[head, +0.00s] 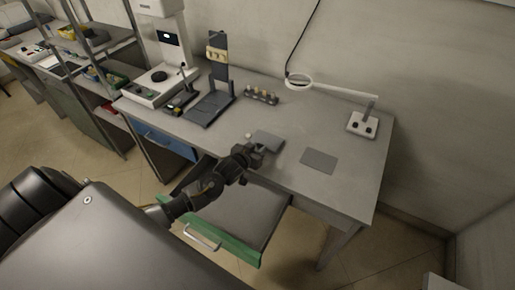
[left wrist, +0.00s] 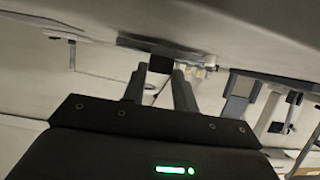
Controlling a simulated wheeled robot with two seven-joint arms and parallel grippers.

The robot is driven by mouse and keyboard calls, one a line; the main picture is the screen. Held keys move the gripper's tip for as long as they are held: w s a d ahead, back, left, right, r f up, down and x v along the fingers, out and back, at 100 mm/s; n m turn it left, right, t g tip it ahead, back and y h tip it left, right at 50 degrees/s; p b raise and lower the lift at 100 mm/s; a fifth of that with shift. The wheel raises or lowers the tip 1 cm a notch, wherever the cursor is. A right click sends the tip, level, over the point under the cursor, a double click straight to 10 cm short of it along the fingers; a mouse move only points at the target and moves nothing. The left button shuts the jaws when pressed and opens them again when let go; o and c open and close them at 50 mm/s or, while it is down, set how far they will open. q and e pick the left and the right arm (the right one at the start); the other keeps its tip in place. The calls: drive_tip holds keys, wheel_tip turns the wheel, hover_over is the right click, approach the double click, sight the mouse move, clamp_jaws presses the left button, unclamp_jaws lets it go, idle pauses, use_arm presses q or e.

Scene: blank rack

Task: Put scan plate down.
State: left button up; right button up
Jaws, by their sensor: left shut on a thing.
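A thin grey plate (head: 268,140), which I take to be the scan plate, is at the tips of my left gripper (head: 255,152), near the table's front edge. The gripper is shut on its near side. I cannot tell whether the plate touches the tabletop or hangs just above it. A darker grey flat rectangle (head: 320,160) lies on the table to the right, apart from the plate. In the left wrist view the fingers (left wrist: 160,78) reach up to a dark block (left wrist: 160,62); the plate is hard to make out there. My right gripper is not in view.
A drawer (head: 208,240) with a green front is open below the table.

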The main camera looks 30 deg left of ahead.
use_arm(q)
drive_tip(key=shift+f, duration=0.25)
drive_tip(key=shift+f, duration=0.1)
drive_tip(key=o, duration=1.1)
drive_tip(key=shift+c, duration=0.2)
